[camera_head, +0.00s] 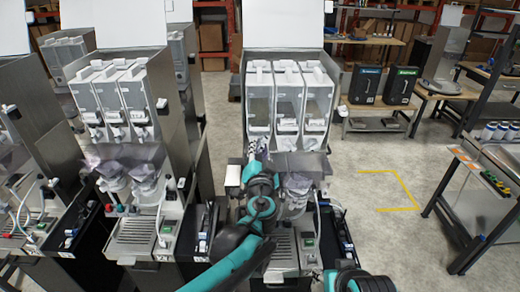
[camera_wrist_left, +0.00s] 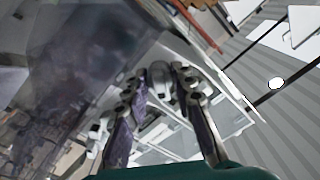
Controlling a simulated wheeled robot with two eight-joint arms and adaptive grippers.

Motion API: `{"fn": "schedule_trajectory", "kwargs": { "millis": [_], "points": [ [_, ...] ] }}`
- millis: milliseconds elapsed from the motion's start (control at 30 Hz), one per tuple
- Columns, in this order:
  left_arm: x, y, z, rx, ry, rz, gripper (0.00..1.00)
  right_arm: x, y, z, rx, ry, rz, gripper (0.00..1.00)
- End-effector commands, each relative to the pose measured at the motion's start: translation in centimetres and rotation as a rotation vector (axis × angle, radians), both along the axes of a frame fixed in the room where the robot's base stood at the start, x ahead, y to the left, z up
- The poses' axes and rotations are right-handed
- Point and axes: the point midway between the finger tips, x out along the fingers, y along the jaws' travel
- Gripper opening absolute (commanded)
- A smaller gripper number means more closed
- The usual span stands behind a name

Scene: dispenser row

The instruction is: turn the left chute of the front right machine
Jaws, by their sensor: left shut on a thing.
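The front right machine (camera_head: 285,60) stands in the middle of the head view, with three clear canisters (camera_head: 289,100) side by side. My left gripper (camera_head: 257,150) is raised at the front of the leftmost canister's outlet. It is shut on the left chute, which my gripper and arm mostly hide in the head view. In the left wrist view, the two fingers of my left gripper (camera_wrist_left: 160,90) stand either side of a pale rounded piece of the chute (camera_wrist_left: 158,73). How far the chute is turned cannot be told.
A similar machine (camera_head: 110,55) stands close on the left. Below the front right machine's outlets are a clear funnel (camera_head: 298,187) and a drip grille (camera_head: 283,250). Two black cases (camera_head: 383,86) sit on a bench behind. Open floor (camera_head: 375,165) lies to the right.

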Motion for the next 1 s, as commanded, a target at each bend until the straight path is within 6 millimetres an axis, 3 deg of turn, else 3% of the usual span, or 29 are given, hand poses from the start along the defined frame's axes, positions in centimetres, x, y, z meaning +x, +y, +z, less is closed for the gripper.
{"fn": "schedule_trajectory", "kwargs": {
  "millis": [500, 1000],
  "points": [
    [-0.09, 0.04, -0.16, -0.445, 0.001, 0.0, 0.0, -0.01, 0.0, -0.25, 0.0, 0.0, 0.0, 0.4],
    [-0.08, 0.04, -0.14, -0.621, 0.001, 0.0, 0.0, 0.0, 0.0, -0.31, 0.0, 0.0, 0.0, 0.4]
  ]
}}
